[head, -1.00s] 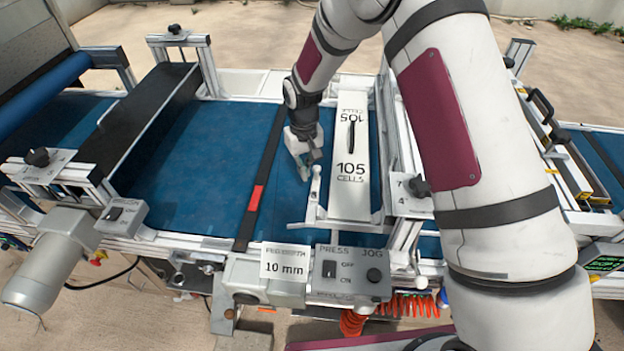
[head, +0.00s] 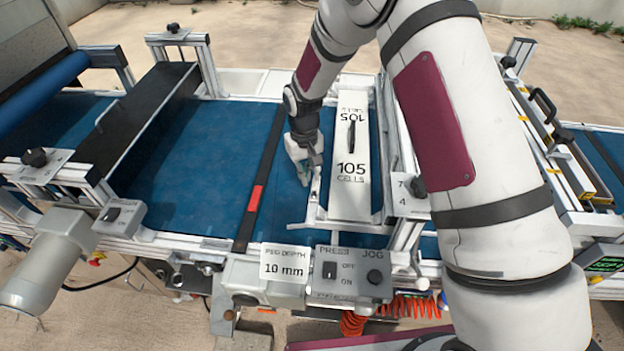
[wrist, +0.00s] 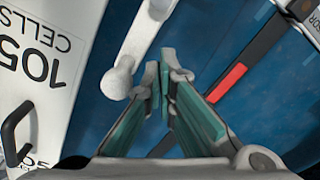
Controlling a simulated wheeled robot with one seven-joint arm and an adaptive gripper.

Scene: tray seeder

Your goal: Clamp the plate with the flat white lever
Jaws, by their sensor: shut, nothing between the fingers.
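The plate (head: 350,202) is a long white piece marked "105 CELLS" with a small black handle, lying across the blue belt. It shows at the left in the wrist view (wrist: 58,95). The flat white lever (head: 315,190) lies along the plate's left side; in the wrist view (wrist: 138,42) it ends in a rounded knob. My gripper (head: 304,181) is just left of the lever, low over the belt. In the wrist view its green-padded fingers (wrist: 163,82) are shut and empty, close beside the knob. Contact with the lever cannot be told.
A dark bar with a red mark (head: 257,198) crosses the belt to the left. A switch box marked "PRESS" and "JOG" (head: 350,285) and a "10 mm" label (head: 286,264) are at the front. A metal frame (head: 395,150) stands right of the plate. Blue belt (head: 190,160) is open at the left.

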